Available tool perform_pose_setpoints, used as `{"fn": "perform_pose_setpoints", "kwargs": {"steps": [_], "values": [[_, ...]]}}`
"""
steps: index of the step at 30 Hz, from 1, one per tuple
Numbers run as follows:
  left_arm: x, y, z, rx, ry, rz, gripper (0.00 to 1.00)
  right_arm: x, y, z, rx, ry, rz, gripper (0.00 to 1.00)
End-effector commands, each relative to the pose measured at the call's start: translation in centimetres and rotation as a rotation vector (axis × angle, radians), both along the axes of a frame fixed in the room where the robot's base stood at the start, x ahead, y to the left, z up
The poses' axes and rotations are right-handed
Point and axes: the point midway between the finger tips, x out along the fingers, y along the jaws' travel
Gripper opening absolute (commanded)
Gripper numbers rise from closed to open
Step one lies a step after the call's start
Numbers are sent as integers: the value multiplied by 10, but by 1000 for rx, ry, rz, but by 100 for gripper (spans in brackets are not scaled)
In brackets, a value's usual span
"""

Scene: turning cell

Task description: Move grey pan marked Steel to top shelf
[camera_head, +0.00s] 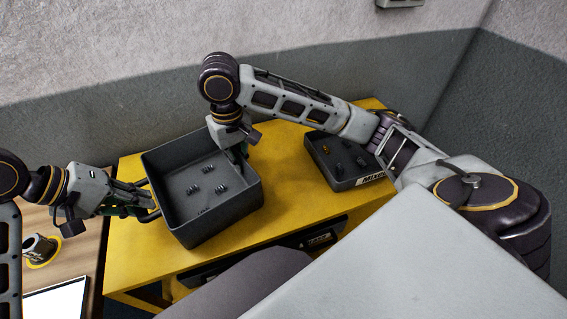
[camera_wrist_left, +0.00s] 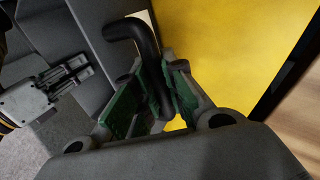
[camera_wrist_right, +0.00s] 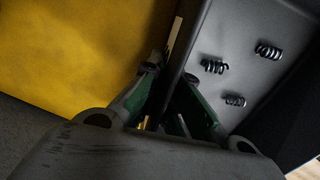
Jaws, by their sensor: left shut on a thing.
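A deep grey pan (camera_head: 160,165) stands on the yellow bench top in the head view, with several metal curls (camera_head: 207,188) inside. No Steel lettering is readable on it. My left gripper (camera_head: 150,203) is shut on the dark bar handle at the pan's left end; the handle (camera_wrist_left: 148,45) shows between the green pads in the left wrist view. My right gripper (camera_head: 242,152) is at the pan's far right wall. In the right wrist view its fingers (camera_wrist_right: 170,85) straddle the dark wall or rim; whether they grip is unclear.
A shallower grey pan labelled MIXED (camera_head: 347,184) holds dark pieces on the right of the yellow bench (camera_head: 275,215). A labelled dark tray (camera_head: 320,239) sits below the bench top. A wooden table (camera_head: 88,262) with a cup (camera_head: 38,247) is at left. The wall is close behind.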

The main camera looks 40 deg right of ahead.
Motion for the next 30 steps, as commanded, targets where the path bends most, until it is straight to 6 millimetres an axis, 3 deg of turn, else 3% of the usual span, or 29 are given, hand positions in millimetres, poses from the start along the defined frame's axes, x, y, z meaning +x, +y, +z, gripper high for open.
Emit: {"fn": "perform_pose_setpoints", "kwargs": {"steps": [6,7,12,23,30], "values": [[0,0,-5,1,0,1,0,0,-1,-5,-1,0,-1,0],[0,0,-5,1,0,1,15,0,-1,-5,-2,0,-1,6],[0,0,-4,1,1,1,34,0,0,-4,-1,0,-1,27],[0,1,-3,0,0,0,34,0,0,-4,0,0,0,27],[1,8,8,0,-3,2,34,0,0,-4,0,0,0,27]]}}
